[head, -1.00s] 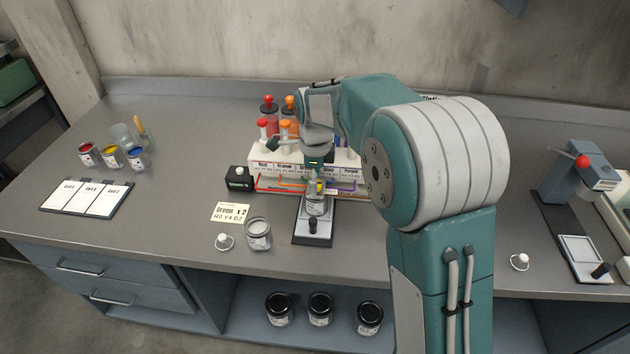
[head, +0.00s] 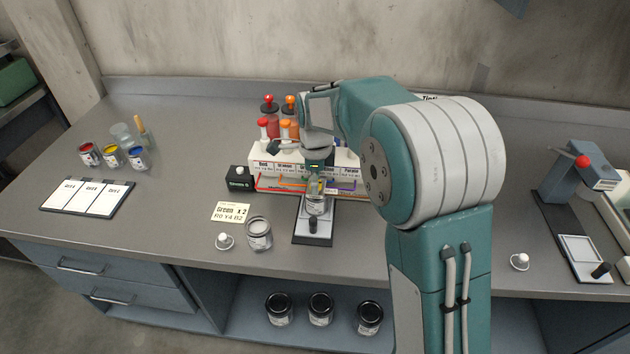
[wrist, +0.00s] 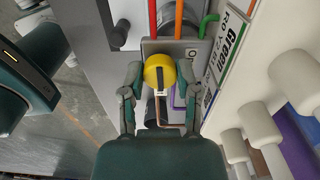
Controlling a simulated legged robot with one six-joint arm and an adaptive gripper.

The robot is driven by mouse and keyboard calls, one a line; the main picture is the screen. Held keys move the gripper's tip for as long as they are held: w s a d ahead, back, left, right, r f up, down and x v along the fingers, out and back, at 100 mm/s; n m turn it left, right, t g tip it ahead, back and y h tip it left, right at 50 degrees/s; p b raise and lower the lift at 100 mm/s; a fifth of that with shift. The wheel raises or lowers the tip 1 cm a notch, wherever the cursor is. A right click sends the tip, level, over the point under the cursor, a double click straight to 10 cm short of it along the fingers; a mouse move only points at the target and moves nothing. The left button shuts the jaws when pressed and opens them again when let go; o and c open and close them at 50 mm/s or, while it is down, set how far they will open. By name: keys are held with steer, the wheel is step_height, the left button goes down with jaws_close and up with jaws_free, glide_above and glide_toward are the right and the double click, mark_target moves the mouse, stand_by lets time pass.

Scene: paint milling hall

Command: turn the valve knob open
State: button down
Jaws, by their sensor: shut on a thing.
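The yellow valve knob (wrist: 160,72) is round with a white mark on its near edge. It sits between the two fingers of my gripper (wrist: 160,80) in the wrist view, and the fingers are shut on it. A thin copper-coloured tube bends below the knob. In the head view my gripper (head: 315,182) reaches down at the front of the white paint dispenser (head: 345,158), and the knob is mostly hidden there. A clear jar (head: 316,206) stands below my gripper on the black-framed plate (head: 312,231). A "Green" label (wrist: 229,45) is beside the knob.
A recipe card (head: 230,212), an open jar (head: 258,234) and a white stopper (head: 224,241) lie to the left front. A black box (head: 240,178) stands left of the dispenser. Colour pots (head: 112,157) are farther left.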

steer(key=n, duration=0.8)
steer(key=shift+n, duration=0.4)
steer(key=n, duration=0.4)
steer(key=shift+n, duration=2.3)
steer(key=shift+w, duration=0.1)
steer(key=shift+c, duration=1.7)
jaws_free()
